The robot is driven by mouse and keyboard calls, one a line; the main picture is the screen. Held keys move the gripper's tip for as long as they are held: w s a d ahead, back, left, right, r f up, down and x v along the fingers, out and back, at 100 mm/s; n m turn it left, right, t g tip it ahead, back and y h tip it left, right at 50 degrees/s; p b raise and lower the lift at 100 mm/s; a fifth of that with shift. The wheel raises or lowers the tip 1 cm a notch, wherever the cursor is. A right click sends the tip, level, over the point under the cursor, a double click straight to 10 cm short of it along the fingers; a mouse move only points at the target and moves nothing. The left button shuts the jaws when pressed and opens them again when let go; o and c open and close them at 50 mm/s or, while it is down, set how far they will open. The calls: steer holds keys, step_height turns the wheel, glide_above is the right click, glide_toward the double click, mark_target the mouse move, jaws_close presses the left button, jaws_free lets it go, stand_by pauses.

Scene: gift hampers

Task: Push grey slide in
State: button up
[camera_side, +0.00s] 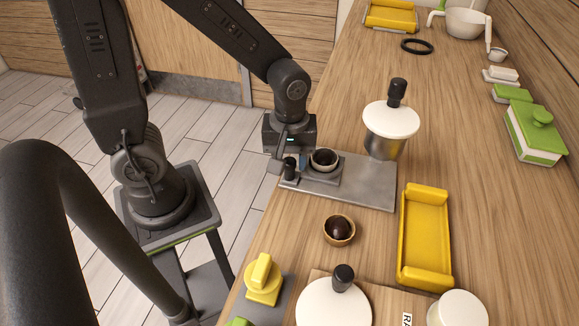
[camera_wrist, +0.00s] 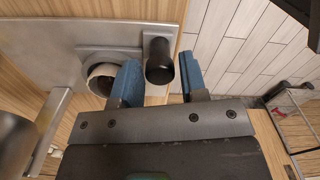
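The grey slide (camera_side: 335,178) is a small flat plate on a larger metal base plate (camera_side: 370,192). My gripper (camera_side: 289,163) is at the knob, fingers pointing down. In the wrist view the black knob (camera_wrist: 159,62) stands between the two blue fingertips of my gripper (camera_wrist: 160,80). Narrow gaps show on both sides, so the gripper is open around it. The left finger partly hides the cup (camera_wrist: 100,78) in that view.
A steel pot with a white lid (camera_side: 391,119) stands behind the base plate. A wooden cup with a dark ball (camera_side: 339,231) and a yellow tray (camera_side: 426,235) are in front and right. A white round lid with a black knob (camera_side: 334,303) is nearer the camera.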

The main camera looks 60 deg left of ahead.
steer(key=shift+f, duration=1.35)
jaws_close()
